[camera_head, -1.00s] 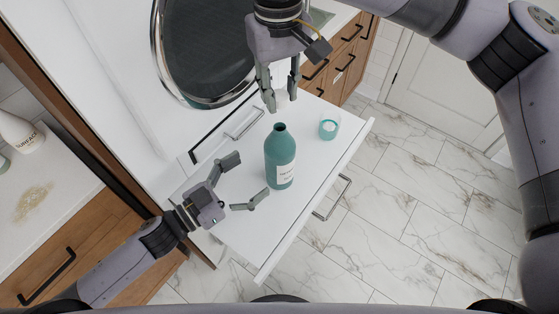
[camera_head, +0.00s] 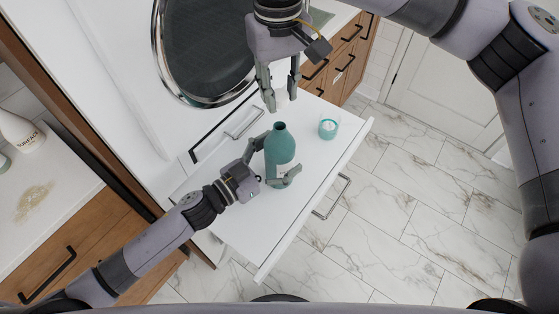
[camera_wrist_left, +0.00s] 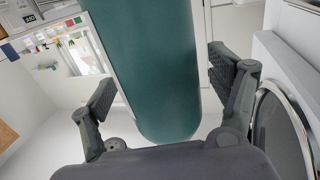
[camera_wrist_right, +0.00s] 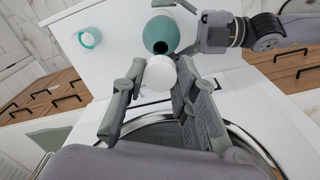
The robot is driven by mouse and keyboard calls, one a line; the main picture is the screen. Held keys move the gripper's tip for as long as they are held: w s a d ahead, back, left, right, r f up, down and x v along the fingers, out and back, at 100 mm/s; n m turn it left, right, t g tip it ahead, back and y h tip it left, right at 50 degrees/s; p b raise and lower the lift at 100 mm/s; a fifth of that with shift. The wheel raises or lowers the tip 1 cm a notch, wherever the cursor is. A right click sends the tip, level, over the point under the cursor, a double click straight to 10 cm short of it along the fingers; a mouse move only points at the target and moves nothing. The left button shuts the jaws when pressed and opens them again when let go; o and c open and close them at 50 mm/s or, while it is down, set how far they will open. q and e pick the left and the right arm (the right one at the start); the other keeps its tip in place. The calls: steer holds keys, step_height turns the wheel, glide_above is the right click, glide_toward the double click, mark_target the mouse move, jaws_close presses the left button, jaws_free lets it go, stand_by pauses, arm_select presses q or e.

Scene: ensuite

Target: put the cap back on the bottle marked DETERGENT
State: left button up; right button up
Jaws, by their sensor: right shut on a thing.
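The teal bottle (camera_head: 280,147) stands upright and open-mouthed on the white pull-out surface; its pale label is partly covered. My left gripper (camera_head: 276,162) is around the bottle's body with its fingers spread on either side. In the left wrist view the bottle (camera_wrist_left: 150,70) lies between the two fingers, with gaps visible on both sides. My right gripper (camera_head: 282,98) points down above and just behind the bottle. It is shut on the white cap (camera_wrist_right: 160,74), which shows between its fingertips in the right wrist view, close to the bottle's mouth (camera_wrist_right: 160,46) but apart from it.
A white bottle (camera_head: 18,130) stands on the left counter. The front of the white surface is clear.

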arm_select(q)
steer(key=c, duration=1.7)
arm_select(e)
glide_above(280, 127)
steer(key=shift+f, duration=2.5)
steer(key=shift+f, duration=0.9)
steer(key=shift+f, duration=0.55)
